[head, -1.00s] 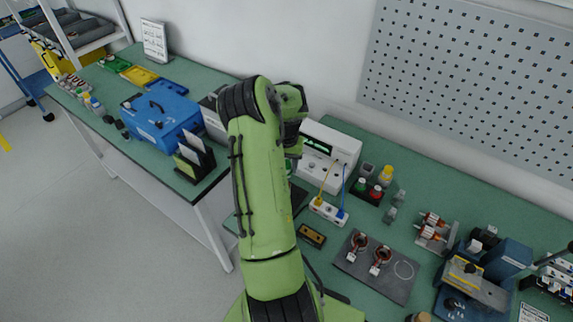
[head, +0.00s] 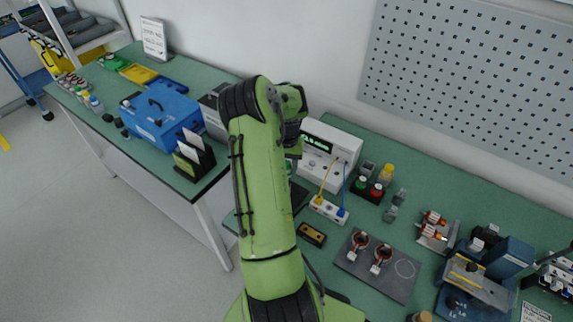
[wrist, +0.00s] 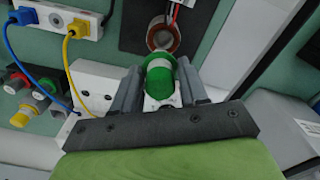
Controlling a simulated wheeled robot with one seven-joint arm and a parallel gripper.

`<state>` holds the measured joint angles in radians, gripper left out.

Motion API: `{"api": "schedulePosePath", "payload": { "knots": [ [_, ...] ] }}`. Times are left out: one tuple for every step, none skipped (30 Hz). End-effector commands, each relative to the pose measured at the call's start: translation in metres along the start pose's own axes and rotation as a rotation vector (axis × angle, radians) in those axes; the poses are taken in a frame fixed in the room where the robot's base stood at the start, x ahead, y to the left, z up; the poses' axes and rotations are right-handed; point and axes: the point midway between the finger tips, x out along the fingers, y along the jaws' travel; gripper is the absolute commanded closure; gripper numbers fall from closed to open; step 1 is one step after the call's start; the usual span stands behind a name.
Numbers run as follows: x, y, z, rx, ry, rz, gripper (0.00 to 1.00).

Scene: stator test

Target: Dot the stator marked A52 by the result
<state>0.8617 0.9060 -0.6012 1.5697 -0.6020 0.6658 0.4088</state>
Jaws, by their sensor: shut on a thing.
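My gripper (wrist: 160,90) is shut on a green-capped bottle (wrist: 159,82), seen end-on in the wrist view. Just past it, a copper-wound stator (wrist: 162,36) lies on a dark plate (wrist: 130,22), its lower edge partly hidden by the bottle. I cannot tell whether they touch. In the head view my arm hides most of the gripper. Two more stators, one at the left (head: 360,241) and one nearer (head: 380,257), lie on a dark mat (head: 400,287) beside an empty white circle. No A52 mark is readable.
A white meter (head: 343,147) with a lit green display stands behind my gripper. A socket strip (head: 327,209) with yellow and blue leads is close by. A dark holder (head: 368,194) has green and red caps. A clamp fixture (head: 475,285) stands at the right.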

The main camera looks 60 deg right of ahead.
Motion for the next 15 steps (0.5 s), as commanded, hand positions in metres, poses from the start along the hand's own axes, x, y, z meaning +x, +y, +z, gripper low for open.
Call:
{"api": "schedulePosePath", "payload": {
  "knots": [
    [0.001,0.0,0.0,0.0,0.0,0.0,0.87],
    [0.002,0.0,0.0,0.0,0.0,0.0,0.87],
    [0.002,0.0,0.0,0.0,0.0,0.0,0.87],
    [0.002,0.0,0.0,0.0,0.0,0.0,0.87],
    [0.003,0.0,0.0,0.0,0.0,0.0,0.87],
    [0.003,0.0,0.0,0.0,0.0,0.0,0.87],
    [0.004,0.0,0.0,0.0,-0.001,0.0,0.87],
    [0.004,0.0,0.0,0.0,-0.001,0.0,0.87],
    [0.003,0.0,0.0,0.0,-0.001,0.0,0.87],
    [0.002,0.0,0.0,0.0,-0.001,0.0,0.87],
    [0.001,0.0,0.0,0.0,-0.002,0.0,0.87],
    [-0.002,0.0,0.001,0.0,-0.002,0.0,0.87],
    [-0.004,0.0,0.0,0.0,-0.002,0.0,0.87],
    [-0.008,0.0,0.0,0.0,-0.001,0.0,0.87],
    [-0.012,0.0,0.0,0.0,-0.001,0.0,0.87]
  ]
}}
